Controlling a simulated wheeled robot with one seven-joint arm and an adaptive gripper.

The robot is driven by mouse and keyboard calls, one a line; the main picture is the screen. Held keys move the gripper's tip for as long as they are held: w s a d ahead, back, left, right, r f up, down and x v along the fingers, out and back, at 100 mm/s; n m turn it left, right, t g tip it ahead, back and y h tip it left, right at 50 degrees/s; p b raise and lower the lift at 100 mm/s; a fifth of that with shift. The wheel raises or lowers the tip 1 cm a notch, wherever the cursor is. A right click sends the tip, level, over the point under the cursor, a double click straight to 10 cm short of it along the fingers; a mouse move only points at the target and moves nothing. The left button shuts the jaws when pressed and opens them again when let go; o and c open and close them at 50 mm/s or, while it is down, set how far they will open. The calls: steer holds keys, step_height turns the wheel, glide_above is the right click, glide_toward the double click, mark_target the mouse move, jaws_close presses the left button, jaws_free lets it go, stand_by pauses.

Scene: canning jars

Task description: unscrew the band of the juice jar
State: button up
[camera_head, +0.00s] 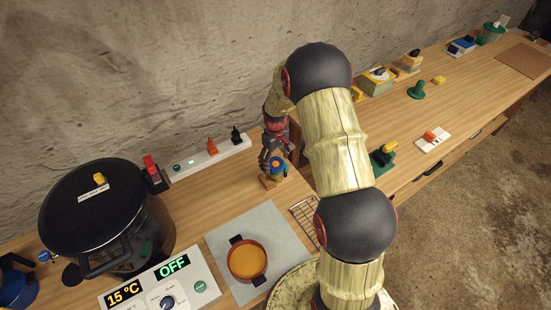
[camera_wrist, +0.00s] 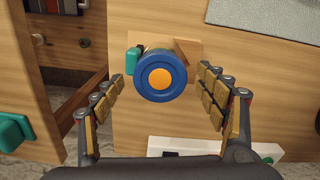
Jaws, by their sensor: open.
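A jar with a blue band (camera_wrist: 142,88) and an orange disc (camera_wrist: 160,78) in its middle is seen from above in the wrist view. It stands on a small wooden holder (camera_wrist: 188,52) with a green block (camera_wrist: 134,61) beside it. In the wrist view my gripper (camera_wrist: 160,75) is open, with one finger on each side of the band and a visible gap at both. The jar's body is mostly hidden under its lid. No label is readable.
A large black pot (camera_head: 95,215) stands at the left, behind a control panel (camera_head: 165,290) reading 15 °C and OFF. An orange-filled pan (camera_head: 247,262) sits on a grey mat (camera_head: 283,228). A white power strip (camera_head: 190,163) lies along the wall. A wire rack (camera_head: 305,215) is nearby.

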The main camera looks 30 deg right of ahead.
steer(key=c, duration=0.3)
steer(key=c, duration=0.8)
steer(key=shift+c, duration=0.5)
steer(key=shift+c, duration=1)
steer(key=n, duration=0.4)
steer(key=shift+n, duration=0.3)
steer(key=shift+n, duration=0.6)
steer(key=n, duration=0.3)
steer(key=shift+n, duration=0.3)
